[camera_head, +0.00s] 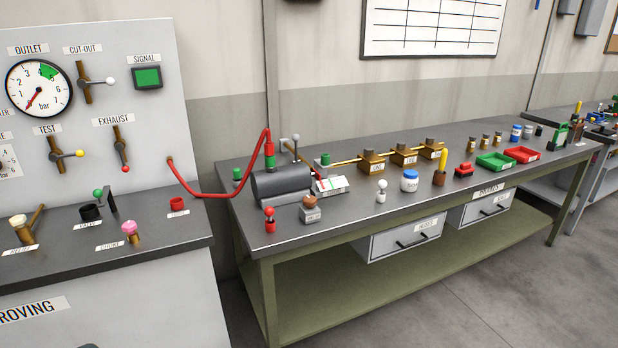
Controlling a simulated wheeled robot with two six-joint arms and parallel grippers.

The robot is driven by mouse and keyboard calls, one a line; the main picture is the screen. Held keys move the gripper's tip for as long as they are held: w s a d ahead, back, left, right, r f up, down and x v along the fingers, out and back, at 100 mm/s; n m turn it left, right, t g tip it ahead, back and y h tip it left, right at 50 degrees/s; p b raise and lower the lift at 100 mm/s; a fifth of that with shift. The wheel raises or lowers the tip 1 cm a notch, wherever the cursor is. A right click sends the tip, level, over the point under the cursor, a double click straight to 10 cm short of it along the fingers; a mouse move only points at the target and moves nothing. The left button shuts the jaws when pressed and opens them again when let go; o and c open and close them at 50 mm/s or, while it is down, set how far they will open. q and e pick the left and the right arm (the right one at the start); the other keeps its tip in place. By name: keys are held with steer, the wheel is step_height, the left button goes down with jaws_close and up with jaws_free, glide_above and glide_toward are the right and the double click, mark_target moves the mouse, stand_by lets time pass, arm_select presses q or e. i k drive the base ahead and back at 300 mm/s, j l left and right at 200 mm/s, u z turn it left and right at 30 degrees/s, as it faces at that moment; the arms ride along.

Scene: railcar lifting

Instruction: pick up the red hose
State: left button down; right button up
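The red hose (214,196) comes out of the grey panel at its lower right. It sags across the gap between the panel's bench and the workbench, then rises in a loop. Its far end runs down into a green fitting with a red collar (269,155) above a dark grey cylinder (281,184) on the workbench. Neither of my grippers shows in the head view.
The grey proving panel (150,45) stands at the left with a gauge and levers. The workbench (345,215) holds a red-knobbed item (270,219), a brown-knobbed block (310,208), a white-and-blue jar (409,181) and brass fittings (372,162). Its front edge is mostly clear.

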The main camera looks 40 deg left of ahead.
mark_target(269, 149)
steer(key=u, duration=1.45)
steer(key=i+l, duration=0.9)
steer(key=l+u, duration=0.05)
